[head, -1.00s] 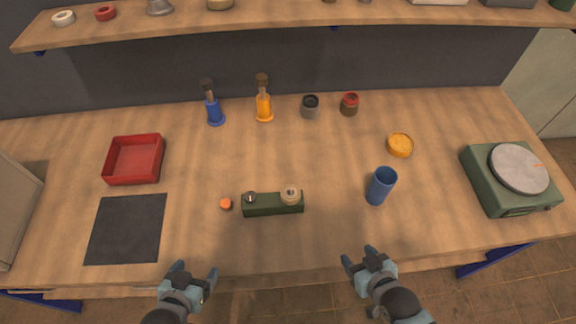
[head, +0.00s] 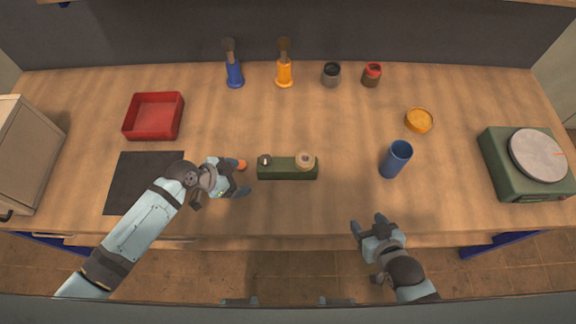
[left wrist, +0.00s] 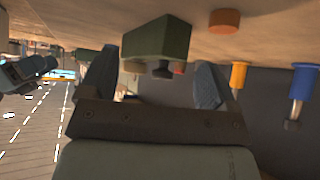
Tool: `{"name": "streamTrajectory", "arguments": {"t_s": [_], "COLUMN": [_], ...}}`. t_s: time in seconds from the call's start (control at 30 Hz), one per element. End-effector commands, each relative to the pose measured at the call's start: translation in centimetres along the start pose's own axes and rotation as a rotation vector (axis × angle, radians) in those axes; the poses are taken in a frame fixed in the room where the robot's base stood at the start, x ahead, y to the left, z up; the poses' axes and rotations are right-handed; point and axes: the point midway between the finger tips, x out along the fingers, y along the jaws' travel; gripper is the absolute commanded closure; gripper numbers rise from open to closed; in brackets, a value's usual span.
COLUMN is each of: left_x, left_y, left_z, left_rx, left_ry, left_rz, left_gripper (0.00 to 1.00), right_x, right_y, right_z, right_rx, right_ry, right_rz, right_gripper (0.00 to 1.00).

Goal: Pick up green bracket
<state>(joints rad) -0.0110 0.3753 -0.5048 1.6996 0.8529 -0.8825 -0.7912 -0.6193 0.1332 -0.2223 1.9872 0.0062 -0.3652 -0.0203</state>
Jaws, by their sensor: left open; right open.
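The green bracket (head: 287,172) lies on the wooden bench, a long dark green block with a small dark knob at its left end and a tan ring at its right end. My left gripper (head: 241,178) is open and empty just left of the bracket, its fingers pointing toward it. In the left wrist view, which looks upside down, the bracket (left wrist: 158,38) shows end-on beyond and between the open fingers (left wrist: 155,70), apart from them. My right gripper (head: 368,222) is open and empty at the bench's front edge.
A small orange disc (head: 241,165) lies beside my left fingers. A dark mat (head: 130,180) lies under my left arm, with a red tray (head: 154,116) behind. A blue cup (head: 395,160) stands right of the bracket. The bench between bracket and back bottles is clear.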

Motion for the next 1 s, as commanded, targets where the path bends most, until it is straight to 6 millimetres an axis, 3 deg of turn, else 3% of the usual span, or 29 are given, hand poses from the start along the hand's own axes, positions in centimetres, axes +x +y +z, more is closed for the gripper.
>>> {"name": "streamTrajectory", "arguments": {"t_s": [0.03, 0.2, 0.4, 0.8, 1.0], "left_x": [-0.5, -2.2, -3.3, 3.2, 4.6], "left_y": [-1.8, -5.0, -6.5, -4.4, -3.9], "left_z": [-1.0, -3.0, -4.0, -3.5, -3.5], "left_rx": [0.07, 0.247, 0.331, 0.335, 0.335], "left_ry": [-0.013, -0.019, -0.005, -0.001, -0.002], "left_rz": [0.058, 0.238, 0.328, 0.333, 0.332], "left_gripper": [0.17, 0.17, 0.17, 0.17, 0.17], "right_x": [-0.1, -0.2, -0.2, 1.2, 1.4], "right_y": [0.0, 0.1, 0.1, -0.3, -0.6], "right_z": [-0.2, -0.3, -0.2, 2.1, 2.0], "right_rx": [0.0, -0.001, -0.001, 0.004, 0.002], "right_ry": [0.0, 0.0, 0.0, -0.008, -0.005], "right_rz": [0.001, 0.002, 0.002, -0.008, -0.014], "right_gripper": [0.41, 0.41, 0.41, 0.41, 0.41]}}
